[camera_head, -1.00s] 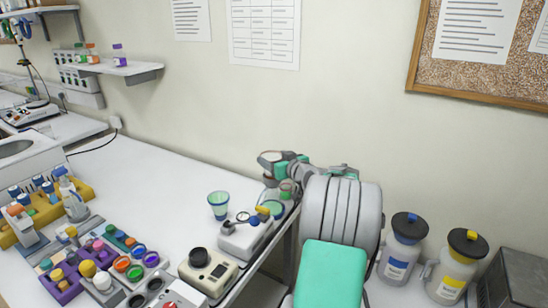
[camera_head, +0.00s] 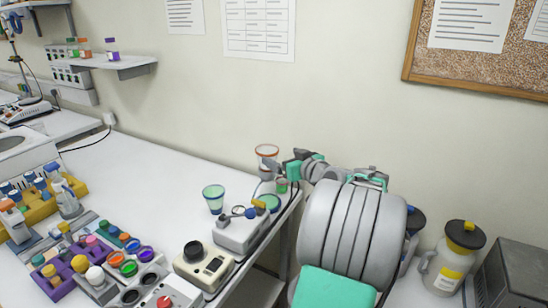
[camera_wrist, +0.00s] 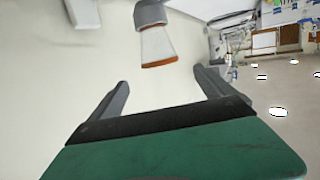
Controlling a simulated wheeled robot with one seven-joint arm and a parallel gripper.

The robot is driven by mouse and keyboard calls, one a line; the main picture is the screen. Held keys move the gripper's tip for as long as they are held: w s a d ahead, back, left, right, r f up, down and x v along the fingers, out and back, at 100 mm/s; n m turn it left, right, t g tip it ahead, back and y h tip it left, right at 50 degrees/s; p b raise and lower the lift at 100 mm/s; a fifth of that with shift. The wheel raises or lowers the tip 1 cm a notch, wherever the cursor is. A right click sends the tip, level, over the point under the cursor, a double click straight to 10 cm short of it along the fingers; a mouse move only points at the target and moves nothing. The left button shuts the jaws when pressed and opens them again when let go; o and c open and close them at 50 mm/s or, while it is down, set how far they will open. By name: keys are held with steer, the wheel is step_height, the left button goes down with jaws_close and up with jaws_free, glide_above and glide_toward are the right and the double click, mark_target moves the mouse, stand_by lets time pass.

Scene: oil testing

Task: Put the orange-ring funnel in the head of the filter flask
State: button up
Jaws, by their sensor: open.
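The orange-ring funnel (camera_head: 267,153) stands upright, wide end up, at the back right end of the bench. In the wrist view the funnel (camera_wrist: 157,45) appears inverted, and its narrow end meets a grey collar (camera_wrist: 150,12), which looks like the filter flask's head. The filter flask (camera_head: 266,187) shows only partly below the funnel in the head view. How deep the funnel sits cannot be told. My gripper (camera_head: 287,172) is just to the right of the funnel. In the wrist view my gripper (camera_wrist: 160,78) is open and empty, with the funnel beyond its fingertips, apart from them.
A green-ring funnel (camera_head: 213,197) stands left of the flask. A grey device (camera_head: 240,231) and a beige meter (camera_head: 203,267) stand in front. A purple rack (camera_head: 70,283) holds several coloured caps. The bench's right edge is close to my arm.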

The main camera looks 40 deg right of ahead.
steer(key=s+a+f+n+g+y, duration=0.1)
steer(key=a+f+g, duration=0.1)
steer(key=a, duration=0.9)
steer(key=s+a+f+n+g+y, duration=0.1)
steer(key=a+f+g, duration=0.2)
steer(key=a, duration=0.8)
steer(key=s+a+f+g+y, duration=0.1)
steer(key=a+f, duration=0.4)
steer(key=a, duration=0.7)
steer(key=shift+s+f+n+g+y, duration=0.2)
steer(key=shift+s+g, duration=0.1)
steer(key=shift+g, duration=0.3)
steer(key=shift+s+f+n+g+y, duration=0.2)
steer(key=shift+s+g, duration=0.1)
steer(key=shift+g, duration=1.2)
steer(key=s+a, duration=0.1)
steer(key=s+a+f, duration=0.1)
steer(key=s, duration=0.1)
steer(key=s+a, duration=0.2)
steer(key=shift+f, duration=0.35)
steer(key=s+a+f+g, duration=0.2)
steer(key=s+a, duration=0.1)
steer(key=s, duration=0.4)
steer(key=shift+s+f+m+h, duration=0.25)
steer(key=shift+s+m+h, duration=0.05)
steer(key=shift+s+h, duration=0.1)
steer(key=shift+c, duration=0.3)
